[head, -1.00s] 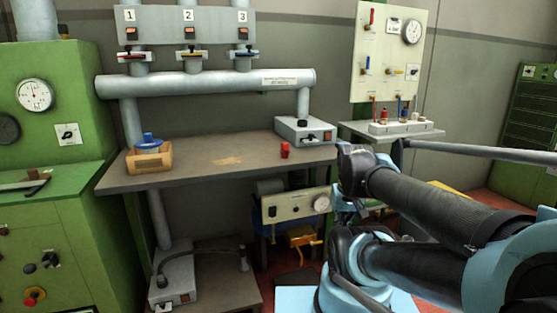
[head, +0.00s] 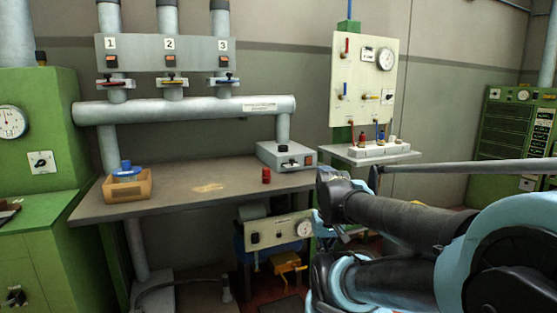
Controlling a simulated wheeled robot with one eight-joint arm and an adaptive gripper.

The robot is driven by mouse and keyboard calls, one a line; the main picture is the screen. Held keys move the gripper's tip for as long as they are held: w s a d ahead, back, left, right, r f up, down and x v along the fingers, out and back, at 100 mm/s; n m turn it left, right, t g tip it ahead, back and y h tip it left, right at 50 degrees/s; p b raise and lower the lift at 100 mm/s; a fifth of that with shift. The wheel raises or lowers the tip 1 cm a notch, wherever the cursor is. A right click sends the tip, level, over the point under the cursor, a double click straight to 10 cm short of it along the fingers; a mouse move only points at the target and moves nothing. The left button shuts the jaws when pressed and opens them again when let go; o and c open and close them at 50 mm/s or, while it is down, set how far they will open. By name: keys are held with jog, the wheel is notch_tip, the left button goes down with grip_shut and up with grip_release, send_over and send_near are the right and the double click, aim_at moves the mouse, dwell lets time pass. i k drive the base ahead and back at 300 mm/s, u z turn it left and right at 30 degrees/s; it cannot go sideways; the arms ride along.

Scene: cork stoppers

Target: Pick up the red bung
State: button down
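A small red bung (head: 266,175) stands on the brown bench top (head: 230,194), near its right end and in front of a grey box. My arm reaches in from the right of the head view, its dark links in front of the floor and wall right of the bench. I cannot make out my gripper's fingers in this view. Nothing of mine touches the red bung.
A wooden box (head: 127,188) with a blue item (head: 126,169) sits on the bench's left. The grey box (head: 286,156) with a black knob is behind the bung. A side shelf (head: 362,160) holds small coloured pieces.

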aim_at(266, 176)
jog(key=u, duration=0.5)
jog(key=k, duration=1.15)
jog(key=z, duration=0.3)
jog(key=i, duration=1.05)
jog(key=z, duration=0.65)
jog(key=i, duration=0.4)
